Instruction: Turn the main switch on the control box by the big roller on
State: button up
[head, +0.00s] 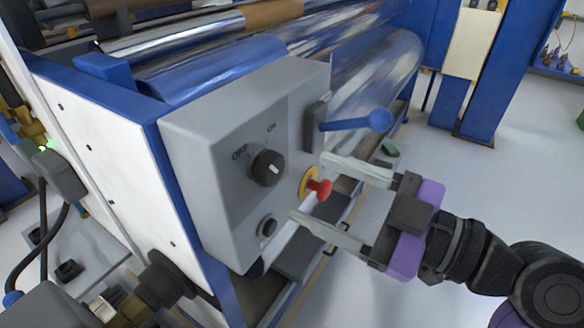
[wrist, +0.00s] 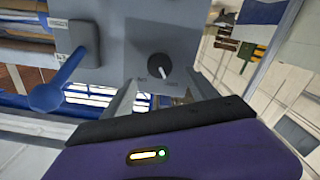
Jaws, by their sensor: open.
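The grey control box (head: 245,125) is fixed to the end of the roller machine. Its main switch is a round black knob (head: 267,168) with a white mark, below printed OFF and ON labels. I cannot tell for sure which label the mark points to. The knob also shows in the wrist view (wrist: 159,66), ahead between my fingers. My gripper (head: 309,187) is open and empty, with its fingers pointing at the box's front. In the head view its fingertips are right of the knob, around the red push button (head: 320,188); no contact with the knob shows.
A blue lever (head: 360,122) sticks out from the box's right side, close to my upper finger. A small dark button (head: 267,227) is at the lower front. The big shiny roller (head: 375,75) lies behind the box. The floor at right is clear.

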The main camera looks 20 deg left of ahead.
aim_at(277, 171)
jog(key=a, duration=0.2)
jog(key=a+p, duration=0.1)
jog(key=a, duration=0.3)
jog(key=shift+w, duration=0.4)
jog(key=c, duration=1.4)
jog(key=shift+o, duration=0.2)
